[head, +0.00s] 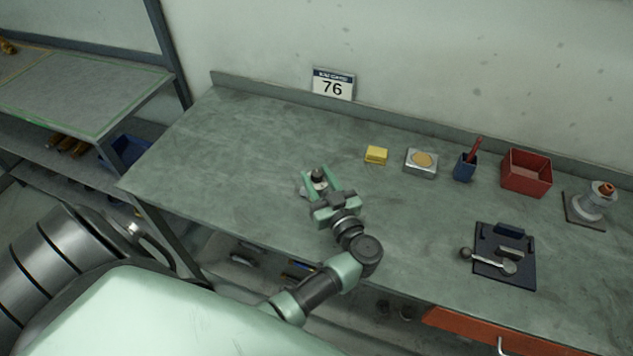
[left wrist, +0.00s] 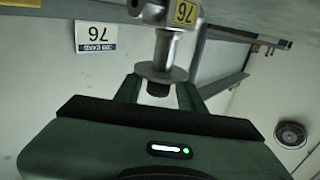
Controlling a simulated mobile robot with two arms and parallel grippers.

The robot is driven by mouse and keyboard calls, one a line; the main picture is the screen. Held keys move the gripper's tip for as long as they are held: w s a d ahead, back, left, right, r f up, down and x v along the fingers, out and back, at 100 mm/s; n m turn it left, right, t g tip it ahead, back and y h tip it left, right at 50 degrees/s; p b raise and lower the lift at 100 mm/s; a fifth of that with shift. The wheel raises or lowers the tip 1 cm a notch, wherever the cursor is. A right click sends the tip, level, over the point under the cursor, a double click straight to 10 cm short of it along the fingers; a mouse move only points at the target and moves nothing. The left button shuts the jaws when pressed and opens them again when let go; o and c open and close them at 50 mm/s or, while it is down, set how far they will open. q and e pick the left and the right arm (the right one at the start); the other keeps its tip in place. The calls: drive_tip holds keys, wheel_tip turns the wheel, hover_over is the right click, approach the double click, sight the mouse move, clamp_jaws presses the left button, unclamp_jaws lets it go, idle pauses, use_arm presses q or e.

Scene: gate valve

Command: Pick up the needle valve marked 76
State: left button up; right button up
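The needle valve (head: 318,176) stands on the workbench below the wall sign, with a dark knob on top. In the left wrist view, which is upside down, it is a grey metal body with a round flange (left wrist: 160,74) and a yellow tag marked 76 (left wrist: 184,12). My left gripper (head: 319,180) reaches around the valve with one finger on each side. The fingers look spread, with gaps beside the valve. In the left wrist view the gripper (left wrist: 159,92) has the flange and dark end between its fingers. My right gripper is not in view.
A sign marked 76 (head: 333,84) stands at the bench's back edge. To the right are a yellow block (head: 376,155), a silver tin (head: 421,163), a blue cup (head: 464,168), a red bin (head: 526,172), a dark fixture (head: 505,252) and a flanged part (head: 594,203). The bench's left is clear.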

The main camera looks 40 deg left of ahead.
use_arm(q)
drive_tip(key=shift+d+r, duration=0.1)
drive_tip(key=shift+d, duration=0.1)
drive_tip(key=c, duration=0.5)
clamp_jaws()
drive_tip(key=shift+a+f, duration=0.2)
drive_tip(key=shift+a, duration=0.05)
